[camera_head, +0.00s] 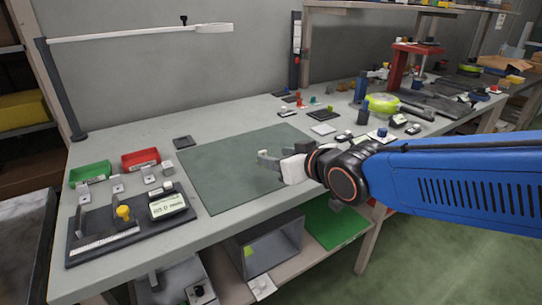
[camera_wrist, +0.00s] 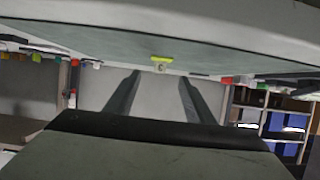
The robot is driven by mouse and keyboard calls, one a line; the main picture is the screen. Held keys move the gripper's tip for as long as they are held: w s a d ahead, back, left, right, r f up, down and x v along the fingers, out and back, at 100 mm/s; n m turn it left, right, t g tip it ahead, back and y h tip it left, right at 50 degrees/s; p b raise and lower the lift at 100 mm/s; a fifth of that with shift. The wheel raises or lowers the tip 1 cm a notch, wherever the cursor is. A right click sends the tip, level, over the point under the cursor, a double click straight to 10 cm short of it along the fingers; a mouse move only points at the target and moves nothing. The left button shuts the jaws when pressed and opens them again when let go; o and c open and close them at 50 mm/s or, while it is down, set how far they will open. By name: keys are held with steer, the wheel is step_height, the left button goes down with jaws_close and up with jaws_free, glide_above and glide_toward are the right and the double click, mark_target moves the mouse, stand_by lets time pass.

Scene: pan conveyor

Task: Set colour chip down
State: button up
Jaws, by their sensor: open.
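My gripper (camera_head: 268,160) is open, low over the dark green mat (camera_head: 215,165) on the bench in the head view. In the wrist view its two fingers (camera_wrist: 155,92) stand apart with nothing gripped between them. A small flat yellow-green piece, seemingly the colour chip (camera_wrist: 161,60), shows against the mat's edge, in line with the gap between the fingers. I cannot tell its exact distance from them. In the head view my gripper partly hides this area, and the chip is not clear there.
A black board with a yellow knob (camera_head: 123,212) and a display box (camera_head: 167,203) stands left of the mat. Green (camera_head: 90,173) and red (camera_head: 140,159) trays lie behind it. A yellow-green tape roll (camera_head: 382,103) and small parts crowd the right. The mat's left part is clear.

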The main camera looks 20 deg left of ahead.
steer(key=shift+v, duration=3.05)
steer(key=w+d+f+m+h, duration=0.1)
steer(key=d+f+m+h, duration=0.2)
steer(key=d, duration=0.9)
steer(key=w+d+f+m+h, duration=0.1)
steer(key=d+f+m+h, duration=0.2)
steer(key=d, duration=0.9)
steer(key=s+d+f+m+g+h, duration=0.2)
steer(key=s+d+f, duration=0.1)
steer(key=s+d, duration=0.4)
steer(key=s+d+f+m+g+h, duration=0.1)
steer(key=s+d+f, duration=0.3)
steer(key=s+d, duration=0.4)
steer(key=shift+s+d+f+m+g+h, duration=0.35)
steer(key=shift+d+m+h, duration=0.2)
steer(key=shift+d, duration=0.45)
steer(key=shift+w, duration=0.15)
steer(key=shift+c, duration=0.7)
